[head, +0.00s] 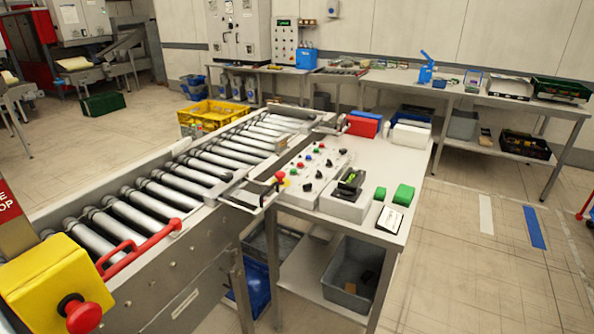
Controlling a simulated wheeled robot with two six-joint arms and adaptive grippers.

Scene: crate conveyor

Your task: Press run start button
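A light grey control panel (322,164) sits on the worktable beside the conveyor. It carries several small buttons and black knobs, with red, green, blue and yellow among the colours. Its labels are too small to read, so I cannot tell which is the run start button. A grey box (340,207) with a black device on top stands right in front of the panel. A yellow box (45,275) with a red mushroom button (83,314) is at the lower left, near a partly cut-off red sign ending in "OP". Neither of my grippers is in view.
A roller conveyor (192,209) runs from lower left to the middle, with a yellow crate (213,110) beyond it. A red-knobbed metal lever (279,177) juts between conveyor and panel. Green blocks (404,194) and a white card (390,219) lie on the worktable. The right floor is mostly clear.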

